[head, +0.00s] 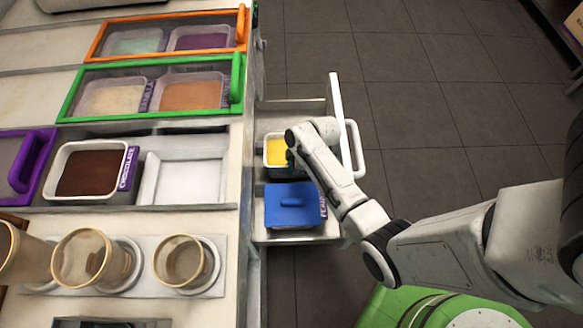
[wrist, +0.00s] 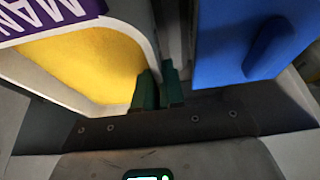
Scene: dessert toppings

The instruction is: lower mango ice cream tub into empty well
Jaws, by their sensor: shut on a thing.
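The mango ice cream tub (head: 275,152) is white-rimmed with yellow contents and sits in the open drawer beside the counter. In the wrist view its yellow filling (wrist: 95,65) and purple label (wrist: 45,18) show at the left. My gripper (head: 289,158), with dark green fingertips (wrist: 159,90), is shut on the tub's wall at its right side. My arm hides part of the tub. The empty well (head: 187,178) is a pale recess in the counter, right of the chocolate tub (head: 92,172). The tub is apart from this well.
A blue-lidded tub (head: 291,204) stands close by in the same drawer, also in the wrist view (wrist: 240,45). The drawer's front handle (head: 353,150) is at the right. Green (head: 150,88) and orange (head: 165,37) framed lids cover other wells. Cups (head: 85,257) stand at the counter's front.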

